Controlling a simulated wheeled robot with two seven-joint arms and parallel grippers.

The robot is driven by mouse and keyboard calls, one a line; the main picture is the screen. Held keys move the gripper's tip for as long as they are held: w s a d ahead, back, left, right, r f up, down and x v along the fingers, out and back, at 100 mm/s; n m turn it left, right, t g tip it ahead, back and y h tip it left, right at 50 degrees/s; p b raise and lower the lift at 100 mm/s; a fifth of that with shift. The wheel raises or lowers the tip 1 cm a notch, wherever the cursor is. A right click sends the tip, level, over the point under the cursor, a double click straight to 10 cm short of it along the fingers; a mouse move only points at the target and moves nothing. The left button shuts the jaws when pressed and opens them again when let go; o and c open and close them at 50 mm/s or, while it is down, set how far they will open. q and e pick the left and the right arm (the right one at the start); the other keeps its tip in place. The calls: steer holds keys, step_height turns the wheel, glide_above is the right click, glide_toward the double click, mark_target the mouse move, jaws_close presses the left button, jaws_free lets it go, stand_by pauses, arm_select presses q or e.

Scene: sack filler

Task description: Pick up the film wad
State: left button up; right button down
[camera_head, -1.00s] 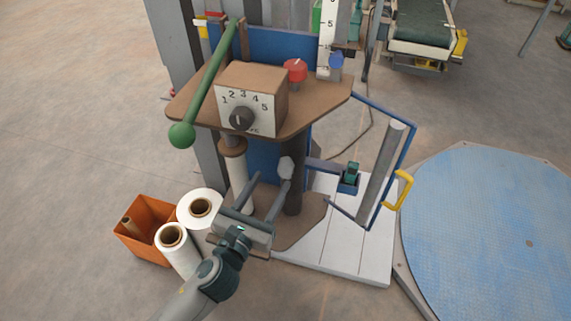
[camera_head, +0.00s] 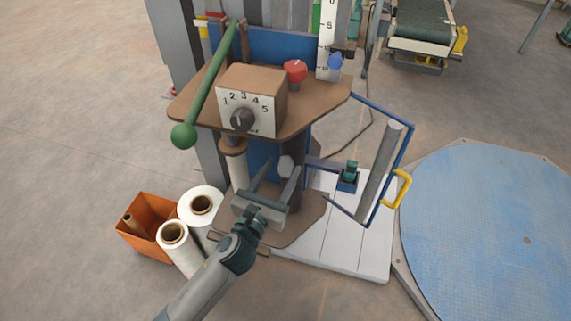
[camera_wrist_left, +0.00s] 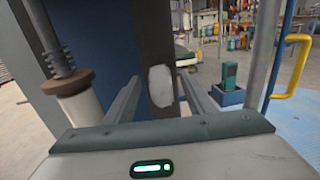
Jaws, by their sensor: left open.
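The film wad (camera_head: 286,166) is a small whitish lump against the dark upright column of the filler, below the brown plate. It also shows in the left wrist view (camera_wrist_left: 161,87), in front of the dark column. My left gripper (camera_head: 281,170) is open, its two fingers pointing at the column. In the left wrist view the gripper (camera_wrist_left: 160,78) has one finger on each side of the wad, with visible gaps. I cannot tell how deep the wad lies between the fingertips. My right gripper is not in view.
The brown plate carries a dial box (camera_head: 252,100) and a green-knobbed lever (camera_head: 184,135) above the arm. A blue-framed gate (camera_head: 408,140) with a yellow handle (camera_head: 399,188) stands right. White film rolls (camera_head: 176,240) and an orange bin (camera_head: 137,240) stand left. A blue turntable (camera_head: 490,230) lies right.

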mark_target(289, 146)
arm_select(q)
steer(key=shift+x, duration=0.8)
steer(key=shift+a, duration=0.1)
steer(key=shift+c, duration=0.6)
steer(key=c, duration=1)
steer(key=shift+r, duration=0.6)
step_height(289, 146, up, 3)
steer(key=shift+s+r, duration=0.15)
steer(key=shift+s, duration=0.05)
steer(key=s+d+r, duration=0.1)
steer(key=s+r, duration=0.5)
steer(key=s, duration=0.5)
steer(key=shift+d+r+b, duration=0.2)
steer(key=shift+r+b, duration=0.1)
